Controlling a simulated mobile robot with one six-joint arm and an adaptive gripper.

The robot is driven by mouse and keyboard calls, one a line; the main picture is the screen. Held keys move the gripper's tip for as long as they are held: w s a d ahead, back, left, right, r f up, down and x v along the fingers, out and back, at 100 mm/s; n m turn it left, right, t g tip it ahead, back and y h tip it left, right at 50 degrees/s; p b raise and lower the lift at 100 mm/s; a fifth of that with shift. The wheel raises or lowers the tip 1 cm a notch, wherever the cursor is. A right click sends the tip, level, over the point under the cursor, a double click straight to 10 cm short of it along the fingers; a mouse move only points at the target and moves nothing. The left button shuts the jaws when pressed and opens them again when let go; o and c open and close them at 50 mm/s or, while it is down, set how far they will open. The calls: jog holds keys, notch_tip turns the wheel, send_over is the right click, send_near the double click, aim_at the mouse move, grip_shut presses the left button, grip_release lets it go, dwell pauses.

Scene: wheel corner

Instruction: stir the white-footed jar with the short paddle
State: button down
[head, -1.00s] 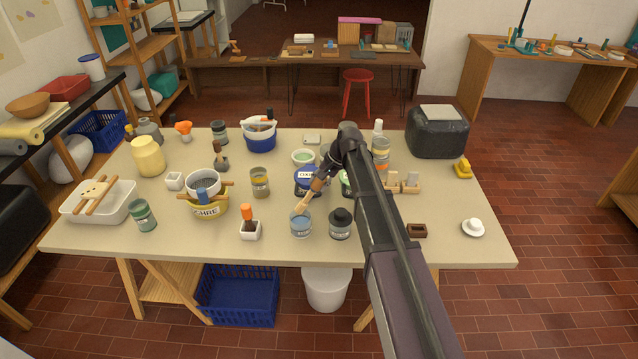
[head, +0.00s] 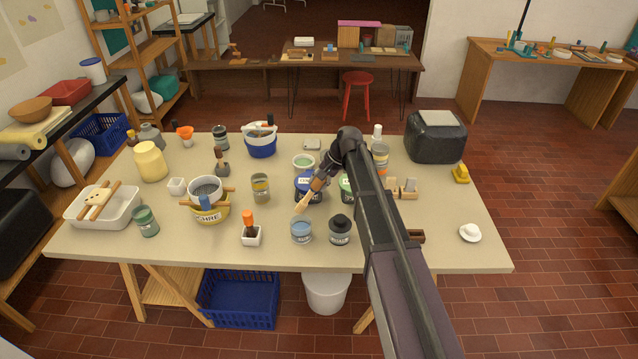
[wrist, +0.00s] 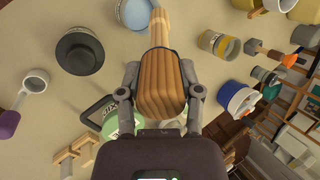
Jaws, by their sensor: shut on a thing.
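My gripper (head: 327,176) is shut on the wooden handle of a paddle (head: 304,203), whose pale end points down and left. In the wrist view, the paddle's striped handle (wrist: 160,85) sits between both fingers. The pale end is just behind the rim of a glass jar with light blue contents (head: 301,231) in the head view and appears clear of it. In the wrist view, the end overlaps the edge of this blue jar (wrist: 136,12). I cannot make out a white foot on any jar.
A black-lidded jar (head: 340,231) stands close right of the blue jar. The table's front edge is clear.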

jog(key=shift+r+p, duration=0.4)
jog(key=shift+r, duration=0.3)
jog(key=shift+f, duration=0.15)
